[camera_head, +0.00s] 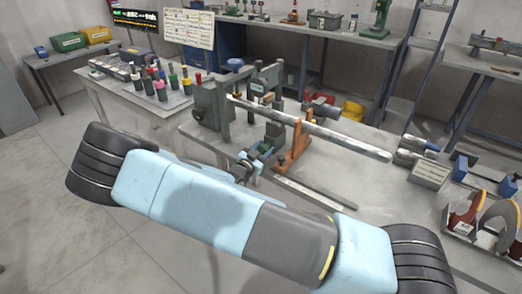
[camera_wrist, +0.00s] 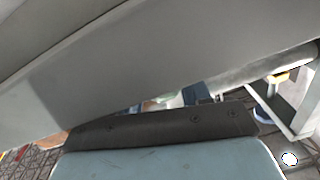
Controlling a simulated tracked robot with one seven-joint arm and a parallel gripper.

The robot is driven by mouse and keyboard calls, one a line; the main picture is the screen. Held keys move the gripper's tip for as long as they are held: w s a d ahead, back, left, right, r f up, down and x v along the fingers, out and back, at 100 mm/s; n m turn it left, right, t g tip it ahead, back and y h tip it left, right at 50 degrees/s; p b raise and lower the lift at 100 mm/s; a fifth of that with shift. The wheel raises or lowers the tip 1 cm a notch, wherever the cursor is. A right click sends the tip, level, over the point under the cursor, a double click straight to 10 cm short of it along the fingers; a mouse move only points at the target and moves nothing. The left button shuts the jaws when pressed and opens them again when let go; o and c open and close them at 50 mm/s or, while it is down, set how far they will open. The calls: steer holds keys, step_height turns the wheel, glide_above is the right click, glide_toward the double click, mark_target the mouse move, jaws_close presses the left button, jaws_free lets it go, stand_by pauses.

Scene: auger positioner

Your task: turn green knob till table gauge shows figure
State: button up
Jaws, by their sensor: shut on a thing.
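The positioner stands on the workbench (camera_head: 345,185), with a long metal shaft (camera_head: 325,133) resting on an orange stand (camera_head: 292,152). Small dark and blue parts (camera_head: 245,170) show at the bench's near edge, just behind my pale blue and grey arm. My gripper shows in the wrist view as a dark bar with screws (camera_wrist: 160,130) on a pale blue body, close under a large grey surface. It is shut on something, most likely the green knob. Its fingertips and most of the knob are hidden. I cannot make out the table gauge or read a figure on it.
A side table (camera_head: 130,98) with several coloured-handled tools stands to the left. A lit display (camera_head: 133,19) hangs at the back left beside a paper chart (camera_head: 188,28). Discs in a rack (camera_head: 485,222) stand on the right. The floor at left is clear.

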steer(key=shift+w+a, duration=0.1)
steer(key=shift+a, duration=0.05)
steer(key=o, duration=1)
steer(key=shift+o, duration=0.2)
steer(key=v, duration=1.3)
steer(key=shift+s, duration=0.4)
steer(key=shift+a+f, duration=0.1)
